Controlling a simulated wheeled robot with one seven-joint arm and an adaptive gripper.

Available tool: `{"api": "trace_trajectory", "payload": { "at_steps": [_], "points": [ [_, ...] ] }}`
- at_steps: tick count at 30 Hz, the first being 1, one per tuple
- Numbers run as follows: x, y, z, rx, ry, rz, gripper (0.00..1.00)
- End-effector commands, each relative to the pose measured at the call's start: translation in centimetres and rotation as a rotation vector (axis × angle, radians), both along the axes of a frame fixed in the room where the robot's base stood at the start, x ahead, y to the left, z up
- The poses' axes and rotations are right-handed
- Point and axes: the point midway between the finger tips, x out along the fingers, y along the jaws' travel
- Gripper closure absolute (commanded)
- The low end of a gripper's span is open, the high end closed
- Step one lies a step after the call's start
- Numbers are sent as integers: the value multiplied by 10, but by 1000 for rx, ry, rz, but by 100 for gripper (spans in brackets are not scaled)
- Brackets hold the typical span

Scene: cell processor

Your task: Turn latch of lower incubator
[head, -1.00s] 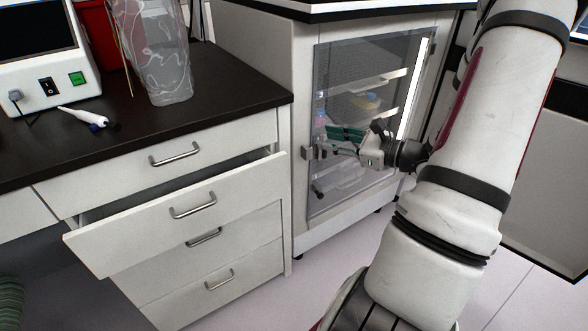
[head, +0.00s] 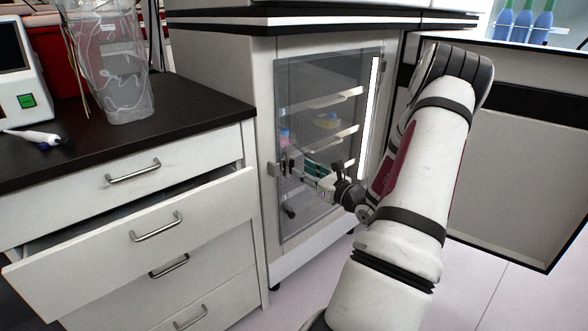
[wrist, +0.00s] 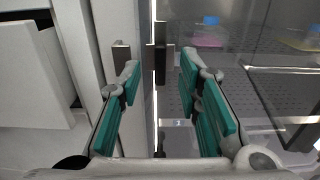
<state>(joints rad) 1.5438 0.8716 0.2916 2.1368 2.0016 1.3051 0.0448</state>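The lower incubator (head: 262,110) has a clear glass door with a grey frame. Its latch (head: 288,163) is a small dark upright piece at the door's left edge, and it also shows in the wrist view (wrist: 160,52) as a dark upright bar with a short crosspiece. My gripper (head: 302,174) is in front of the door, close to the latch. In the wrist view my gripper (wrist: 158,80) is open, its teal-padded fingers apart and empty. The latch appears ahead, between the fingertips. I cannot tell whether either finger touches it.
A drawer (head: 140,230) stands pulled out left of the incubator. A metal bracket (wrist: 122,58) sits left of the latch, near the left fingertip. Shelves with small items show behind the glass. A dark counter (head: 110,140) is at the left. The floor (head: 480,285) at the right is clear.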

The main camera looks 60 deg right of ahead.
Motion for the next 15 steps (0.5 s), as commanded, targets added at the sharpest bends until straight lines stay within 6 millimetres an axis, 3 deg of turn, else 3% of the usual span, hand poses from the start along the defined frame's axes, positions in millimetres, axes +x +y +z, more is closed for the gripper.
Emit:
{"api": "trace_trajectory", "payload": {
  "at_steps": [6,15],
  "points": [
    [33,-8,-1,-1,0,2,68],
    [48,-11,0,0,1,1,68]
  ]
}}
